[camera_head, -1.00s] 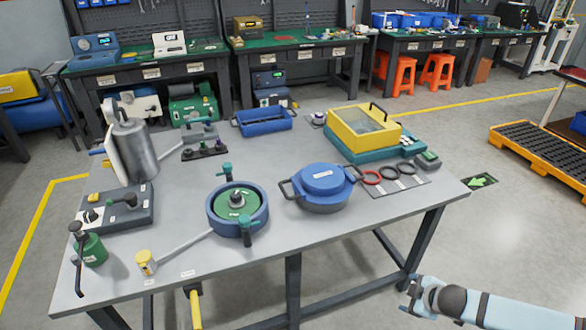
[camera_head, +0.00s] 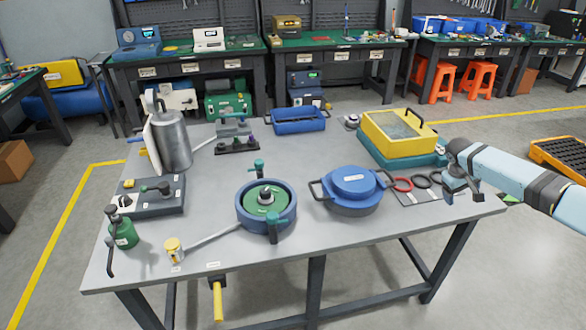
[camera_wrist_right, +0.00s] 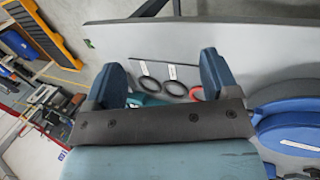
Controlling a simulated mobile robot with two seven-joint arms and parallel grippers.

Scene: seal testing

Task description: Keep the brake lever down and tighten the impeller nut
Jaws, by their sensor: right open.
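A round blue housing (camera_head: 241,212) stands on the grey table with a green impeller disc (camera_head: 262,207) inside. A small dark grey nut-like piece (camera_head: 265,194) sits at the disc's centre. A grey bar (camera_head: 212,237) runs from the housing's left side to a yellow end (camera_head: 173,246); it looks like the brake lever, low over the front of the table. My right gripper (camera_head: 462,188) is at the table's right end, near the seal rings and well right of the housing. In the right wrist view its fingers (camera_wrist_right: 161,82) are apart with nothing held. My left gripper is out of view.
A blue lidded pot (camera_head: 352,205) stands between the housing and my right gripper. Red and black rings (camera_head: 402,184) lie beside it. A yellow-topped box (camera_head: 398,140) is behind. A green hand-pump-like bottle (camera_head: 123,236) and a grey canister (camera_head: 172,142) stand left.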

